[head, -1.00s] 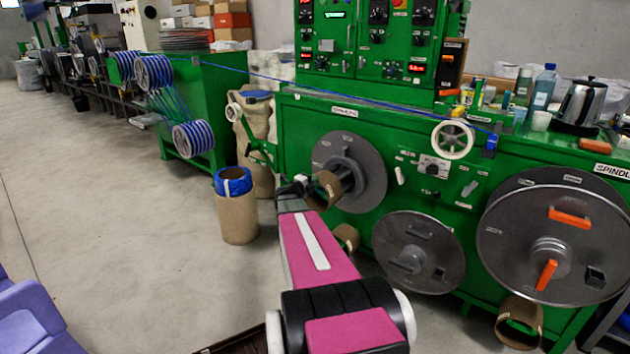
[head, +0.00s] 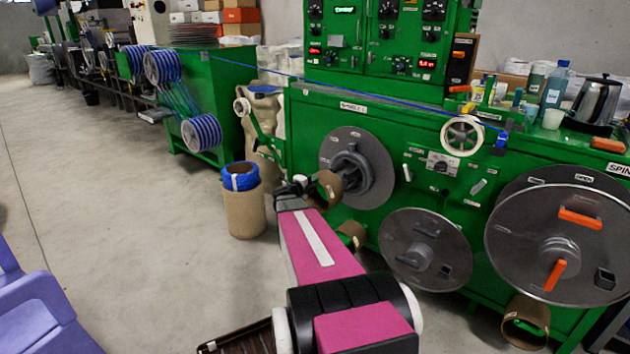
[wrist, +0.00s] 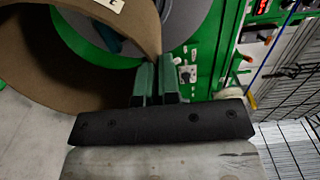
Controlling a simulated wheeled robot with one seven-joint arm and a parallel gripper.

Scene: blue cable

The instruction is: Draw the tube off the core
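The brown cardboard tube (head: 328,187) is at my gripper (head: 298,186), in front of the upper left spindle disc. In the wrist view, the wall of the tube (wrist: 45,60) runs between the two dark green fingers (wrist: 157,84), which are closed on its rim. The grey core (head: 352,168) stands out from the centre of its disc (head: 378,160). Much of the core shows bare behind and right of the tube. Whether the tube's far end still overlaps the core tip I cannot tell.
A cardboard bin (head: 244,210) with a blue coil (head: 240,178) stands on the floor left of my gripper. More brown tubes (head: 350,236) (head: 526,322) sit low on the green machine (head: 320,120). Lilac chairs (head: 40,310) are at lower left. Open floor (head: 110,210) lies left.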

